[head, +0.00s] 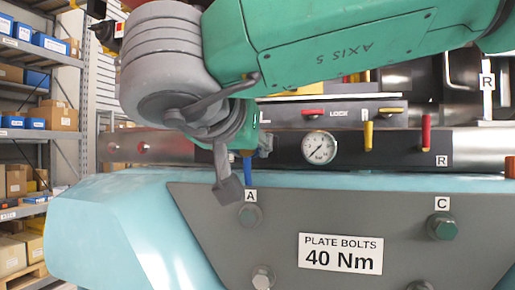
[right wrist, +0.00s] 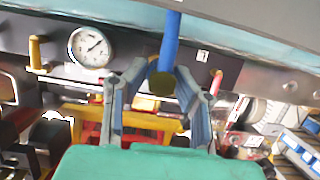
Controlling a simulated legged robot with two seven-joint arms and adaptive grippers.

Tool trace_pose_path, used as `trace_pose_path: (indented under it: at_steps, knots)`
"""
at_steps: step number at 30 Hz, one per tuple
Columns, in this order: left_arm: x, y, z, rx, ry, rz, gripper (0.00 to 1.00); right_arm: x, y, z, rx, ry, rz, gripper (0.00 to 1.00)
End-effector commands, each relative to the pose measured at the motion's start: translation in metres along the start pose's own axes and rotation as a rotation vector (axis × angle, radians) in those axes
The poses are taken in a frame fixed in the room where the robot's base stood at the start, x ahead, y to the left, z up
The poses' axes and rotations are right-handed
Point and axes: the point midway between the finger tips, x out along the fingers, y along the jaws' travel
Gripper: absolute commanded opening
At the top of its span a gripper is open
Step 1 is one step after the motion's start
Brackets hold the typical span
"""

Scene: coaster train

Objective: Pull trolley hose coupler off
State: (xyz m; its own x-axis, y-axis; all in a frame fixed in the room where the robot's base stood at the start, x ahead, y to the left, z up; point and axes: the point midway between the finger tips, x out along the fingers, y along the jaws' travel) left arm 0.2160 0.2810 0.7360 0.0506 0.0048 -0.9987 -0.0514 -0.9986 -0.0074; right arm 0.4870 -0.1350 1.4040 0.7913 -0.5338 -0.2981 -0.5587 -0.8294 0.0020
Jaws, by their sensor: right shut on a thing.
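In the right wrist view, the two blue-grey fingers of my right gripper (right wrist: 167,75) close around the lower end of a blue hose (right wrist: 170,40). The hose coupler (right wrist: 162,84) shows as a dark olive round end between the fingers. In the head view, my right gripper (head: 255,150) is mostly hidden behind my green and grey arm. My left gripper is not in view.
A pressure gauge (head: 319,148) sits right of the gripper, with a yellow handle (head: 368,135) and a red handle (head: 426,133) beyond. A grey bolted plate (head: 340,210) on a light blue body (head: 110,225) lies in front. Shelves (head: 40,120) stand at left.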

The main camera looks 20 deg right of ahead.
Motion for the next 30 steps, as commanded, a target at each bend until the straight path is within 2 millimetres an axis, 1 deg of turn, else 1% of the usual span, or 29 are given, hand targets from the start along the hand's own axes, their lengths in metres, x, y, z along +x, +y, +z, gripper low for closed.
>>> trace_pose_path:
  at_steps: [18,30]
  knots:
    - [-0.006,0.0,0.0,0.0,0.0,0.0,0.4,-0.024,0.0,0.006,0.0,0.003,0.0,0.0]
    - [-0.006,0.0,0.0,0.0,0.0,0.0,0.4,-0.025,0.0,0.006,0.002,0.002,0.001,0.0]
